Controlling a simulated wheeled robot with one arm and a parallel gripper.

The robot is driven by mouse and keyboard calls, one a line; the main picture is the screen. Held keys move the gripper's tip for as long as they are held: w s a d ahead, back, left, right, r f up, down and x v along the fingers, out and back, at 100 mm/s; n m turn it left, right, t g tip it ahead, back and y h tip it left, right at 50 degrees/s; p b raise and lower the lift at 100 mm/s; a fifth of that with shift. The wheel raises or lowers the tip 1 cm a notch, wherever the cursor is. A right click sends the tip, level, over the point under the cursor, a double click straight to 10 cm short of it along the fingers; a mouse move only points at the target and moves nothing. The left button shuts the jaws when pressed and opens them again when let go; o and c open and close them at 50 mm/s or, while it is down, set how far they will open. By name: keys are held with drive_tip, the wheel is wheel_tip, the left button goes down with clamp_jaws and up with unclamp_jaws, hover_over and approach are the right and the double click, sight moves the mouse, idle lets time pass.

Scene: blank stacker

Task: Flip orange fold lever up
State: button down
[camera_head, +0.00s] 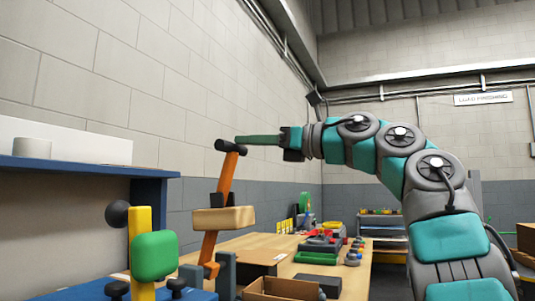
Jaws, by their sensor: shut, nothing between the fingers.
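The orange fold lever (225,178) stands nearly upright, leaning slightly right, with a black grip (229,147) across its top. A light wooden block (223,219) sits around or in front of its middle; I cannot tell which. The lever's lower end comes down between grey-blue brackets (226,272). My gripper (241,140) reaches in from the right with long green fingers, shut and empty. Its tips are at or just behind the black grip in the picture; I cannot tell if they touch it.
A yellow post (141,225) with a green pad (154,255) and black knobs stands left of the lever. A blue shelf (85,167) projects from the left. A cardboard box (283,289) and several small items lie on the wooden table (347,283). The air above the table is clear.

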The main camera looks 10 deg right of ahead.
drive_tip(key=shift+r+p+x, duration=0.2)
drive_tip(key=shift+p+x, duration=0.15)
drive_tip(key=shift+x, duration=0.45)
drive_tip(key=shift+r+p+x, duration=0.2)
drive_tip(key=shift+p+x, duration=0.1)
drive_tip(key=shift+x, duration=0.55)
drive_tip(key=shift+s+d, duration=0.1)
drive_tip(key=shift+s, duration=0.05)
